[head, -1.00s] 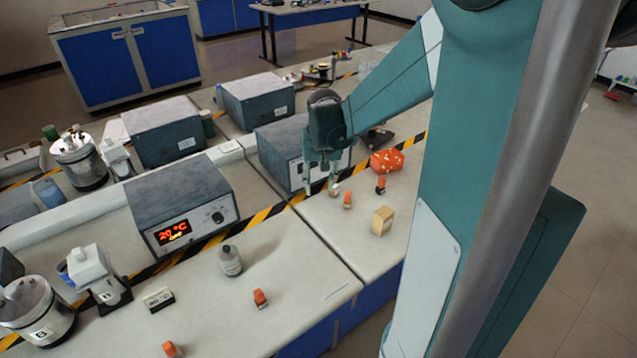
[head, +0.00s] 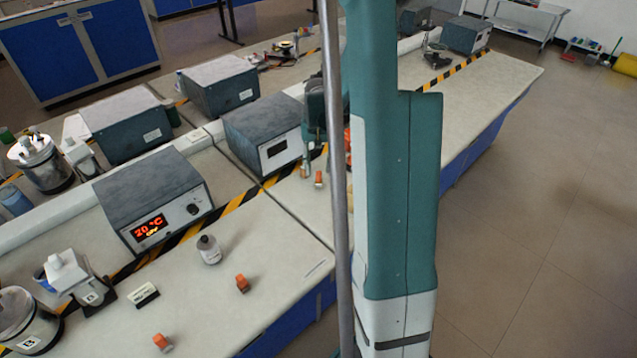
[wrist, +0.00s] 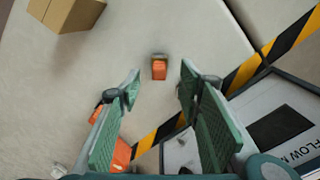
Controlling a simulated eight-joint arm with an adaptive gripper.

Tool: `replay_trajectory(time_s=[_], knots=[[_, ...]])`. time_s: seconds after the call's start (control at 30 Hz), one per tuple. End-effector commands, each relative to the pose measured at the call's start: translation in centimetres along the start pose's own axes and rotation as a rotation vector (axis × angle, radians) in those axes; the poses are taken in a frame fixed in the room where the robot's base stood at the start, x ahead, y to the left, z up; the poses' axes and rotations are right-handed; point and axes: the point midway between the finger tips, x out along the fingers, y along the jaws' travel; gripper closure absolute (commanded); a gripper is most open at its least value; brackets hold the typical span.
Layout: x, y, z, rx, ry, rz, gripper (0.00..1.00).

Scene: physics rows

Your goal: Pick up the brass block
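I cannot pick out a brass block with certainty. A small brownish-orange piece (head: 304,171) stands just under my gripper (head: 313,155) in the head view; its shape is too small to tell. An orange piece with a grey end (wrist: 159,68) lies on the bench in the wrist view, beyond and between the fingertips. My gripper (wrist: 159,75) is open there, its green ribbed fingers apart with nothing gripped. Another orange piece (head: 318,178) stands right of the gripper in the head view. My own arm hides the bench behind it.
A cardboard box (wrist: 72,12) is at the wrist view's top left. A red-orange object (wrist: 121,156) lies partly behind the left finger. A grey instrument box (head: 265,135) stands close left of my gripper, beside striped tape (head: 240,205).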

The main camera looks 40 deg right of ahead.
Motion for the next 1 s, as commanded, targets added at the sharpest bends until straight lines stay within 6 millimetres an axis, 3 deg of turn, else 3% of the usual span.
replay_trajectory(time_s=[0.37, 0.73, 1.0], knots=[[0.1, 0.1, -0.1, 0.002, -0.002, 0.0, 0.65], [2.4, 0.1, -0.1, 0.001, -0.001, 0.0, 0.65], [2.7, 0.1, 0.0, 0.001, -0.001, 0.0, 0.65]])
